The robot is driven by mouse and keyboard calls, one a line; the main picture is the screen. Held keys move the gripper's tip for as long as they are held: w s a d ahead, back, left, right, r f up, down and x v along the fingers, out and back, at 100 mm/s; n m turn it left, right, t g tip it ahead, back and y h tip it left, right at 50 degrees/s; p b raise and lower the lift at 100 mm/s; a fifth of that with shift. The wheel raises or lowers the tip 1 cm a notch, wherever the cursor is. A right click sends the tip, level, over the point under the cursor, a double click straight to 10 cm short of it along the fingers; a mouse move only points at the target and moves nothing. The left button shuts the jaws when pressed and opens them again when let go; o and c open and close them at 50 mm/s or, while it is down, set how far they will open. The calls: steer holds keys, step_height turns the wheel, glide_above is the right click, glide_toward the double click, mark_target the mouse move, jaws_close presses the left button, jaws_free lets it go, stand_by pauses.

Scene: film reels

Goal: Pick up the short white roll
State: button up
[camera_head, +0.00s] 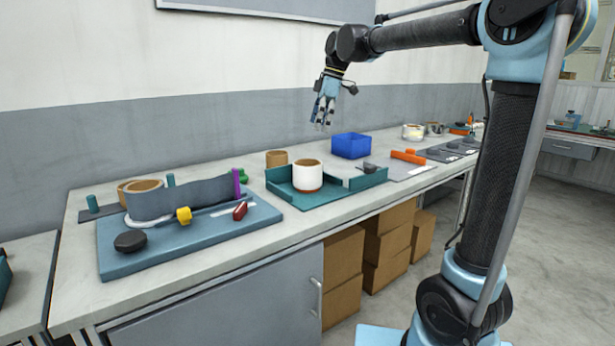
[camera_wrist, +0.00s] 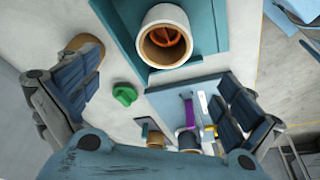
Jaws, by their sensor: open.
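The short white roll (camera_head: 308,177) stands upright on a teal tray (camera_head: 283,192) on the bench, with a brown core and a reddish-brown lower edge. In the wrist view the white roll (camera_wrist: 164,14) is at the top centre, its hollow brown core facing the camera. My gripper (camera_head: 322,124) is above the back of the bench, clear of the roll and pointing down. In the wrist view my gripper (camera_wrist: 155,98) has its fingers wide apart with nothing between them; the roll lies beyond them.
A brown roll (camera_head: 277,158) and a blue bin (camera_head: 351,146) stand close to the white roll. A green knob (camera_head: 243,177) and a blue board (camera_head: 120,256) with strip and rolls lie left. An orange tool (camera_head: 408,156) lies right. Cardboard boxes (camera_head: 342,255) sit below.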

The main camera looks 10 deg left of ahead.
glide_toward(304, 175)
steer(key=w+f, duration=0.1)
steer(key=f, duration=0.1)
steer(key=w+a+f, duration=0.1)
steer(key=w, duration=0.1)
steer(key=w+a+f, duration=0.1)
steer(key=w+f, duration=0.1)
steer(key=shift+f, duration=0.35)
steer(key=shift+s+x, duration=0.15)
steer(key=shift+x, duration=1.35)
steer(key=shift+s+x, duration=0.15)
steer(key=shift+x, duration=1.3)
steer(key=shift+c, duration=0.2)
steer(key=c, duration=1.2)
